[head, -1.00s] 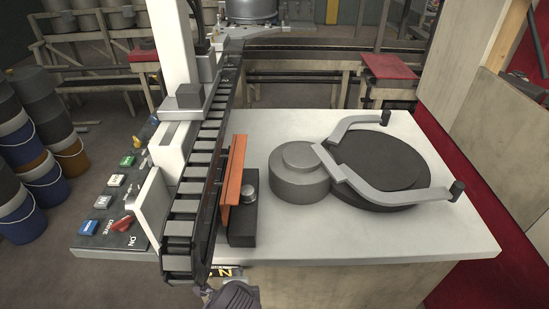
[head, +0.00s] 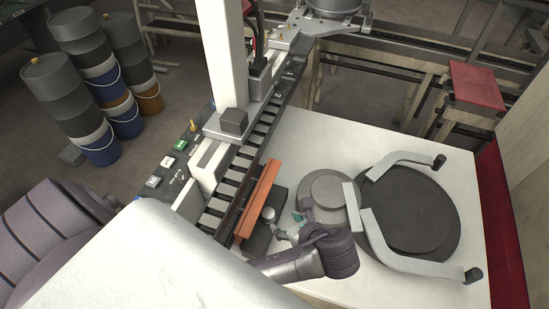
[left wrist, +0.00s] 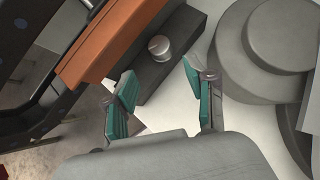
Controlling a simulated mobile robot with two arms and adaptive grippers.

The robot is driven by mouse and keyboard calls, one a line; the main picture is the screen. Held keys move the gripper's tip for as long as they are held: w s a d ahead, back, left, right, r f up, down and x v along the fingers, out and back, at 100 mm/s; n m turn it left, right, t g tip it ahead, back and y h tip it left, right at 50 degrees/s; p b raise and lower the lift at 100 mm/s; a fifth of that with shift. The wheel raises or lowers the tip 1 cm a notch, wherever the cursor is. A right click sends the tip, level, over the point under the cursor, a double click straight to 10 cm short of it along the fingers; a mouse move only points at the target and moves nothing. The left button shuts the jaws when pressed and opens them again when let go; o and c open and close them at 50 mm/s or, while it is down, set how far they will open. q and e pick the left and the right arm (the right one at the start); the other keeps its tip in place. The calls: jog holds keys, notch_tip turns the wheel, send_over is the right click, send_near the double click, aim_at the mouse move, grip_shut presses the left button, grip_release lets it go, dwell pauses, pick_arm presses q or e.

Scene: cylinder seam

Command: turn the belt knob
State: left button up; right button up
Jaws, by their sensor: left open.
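A round silver knob (head: 268,214) stands on a black block (head: 261,240) beside the orange plate along the conveyor. In the left wrist view, the knob (left wrist: 158,46) sits just ahead of the space between the fingers, with white table showing around them. My left gripper (head: 287,222) is open and empty, close to the right side of the block; its teal-padded fingers (left wrist: 158,85) are apart from the knob. My right gripper is not in view.
The orange plate (head: 260,197) and belt conveyor (head: 235,178) lie left of the block. A round grey stepped cylinder (head: 318,187) and dark disc with a forked grey arm (head: 410,205) stand to the right. A control panel (head: 166,160) is beyond the conveyor.

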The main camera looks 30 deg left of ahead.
aim_at(269, 213)
pick_arm(q)
jog(key=x, duration=1.1)
jog(key=shift+a, duration=0.2)
jog(key=shift+a+f, duration=0.45)
jog(key=shift+w+a+f, duration=0.1)
jog(key=shift+w+f, duration=0.15)
jog(key=c, duration=0.9)
jog(key=shift+o, duration=0.2)
